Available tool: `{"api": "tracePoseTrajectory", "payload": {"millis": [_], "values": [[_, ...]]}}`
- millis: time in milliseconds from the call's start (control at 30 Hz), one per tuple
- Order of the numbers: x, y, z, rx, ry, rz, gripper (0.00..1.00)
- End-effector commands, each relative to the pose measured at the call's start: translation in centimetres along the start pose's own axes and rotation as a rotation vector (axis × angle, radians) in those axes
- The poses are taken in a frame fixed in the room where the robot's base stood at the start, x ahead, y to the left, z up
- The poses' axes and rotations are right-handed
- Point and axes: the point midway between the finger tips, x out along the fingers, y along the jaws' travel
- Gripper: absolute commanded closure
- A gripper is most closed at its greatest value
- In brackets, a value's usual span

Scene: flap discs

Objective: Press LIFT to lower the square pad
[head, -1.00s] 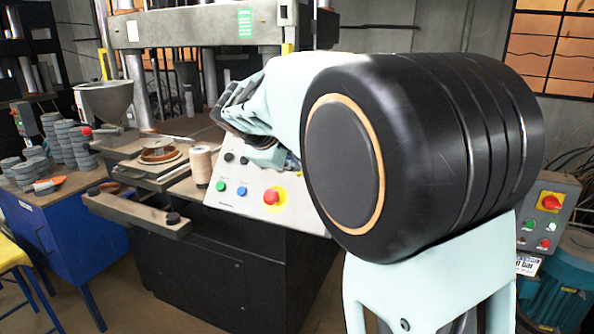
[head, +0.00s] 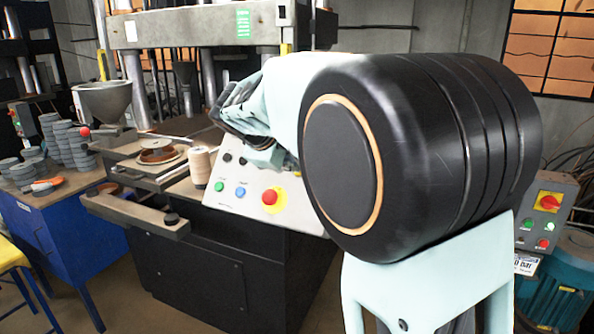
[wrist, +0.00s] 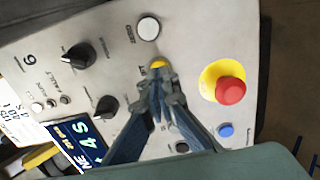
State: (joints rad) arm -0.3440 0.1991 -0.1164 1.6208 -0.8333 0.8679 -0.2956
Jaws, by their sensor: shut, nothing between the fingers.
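A grey control panel fills much of the wrist view (wrist: 200,30); it also shows in the head view (head: 232,203). A yellow button (wrist: 158,64) sits just beyond my fingertips, its lower edge partly covered by them. The lettering beside it is partly hidden, so I cannot confirm that it reads LIFT. My gripper (wrist: 162,82) is shut and empty, tips at the button; whether they touch it I cannot tell. In the head view, my arm hides the fingertips. A squarish plate (head: 135,172) under a round brown disc is on the press; I cannot tell if it is the square pad.
A red mushroom button on a yellow ring (wrist: 231,90), a blue button (wrist: 226,130), a white button (wrist: 148,28) and black knobs (wrist: 76,55) surround the fingertips. A spool (head: 200,166) stands left of the panel. Stacked grey discs (head: 67,142) lie on a blue bench.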

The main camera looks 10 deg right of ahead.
Motion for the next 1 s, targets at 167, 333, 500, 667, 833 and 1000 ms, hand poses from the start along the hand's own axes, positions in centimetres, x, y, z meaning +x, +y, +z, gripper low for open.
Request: {"api": "tracePoseTrajectory", "payload": {"millis": [167,333,500,667,833,1000], "values": [[0.1,0.0,0.0,0.0,0.0,0.0,1.0],[0.4,0.0,0.0,0.0,-0.001,0.0,1.0],[0.8,0.0,0.0,0.0,-0.001,0.0,1.0],[1.1,0.0,0.0,0.0,0.0,0.0,1.0],[1.4,0.0,0.0,0.0,0.0,0.0,1.0],[1.6,0.0,0.0,0.0,0.0,0.0,1.0]]}}
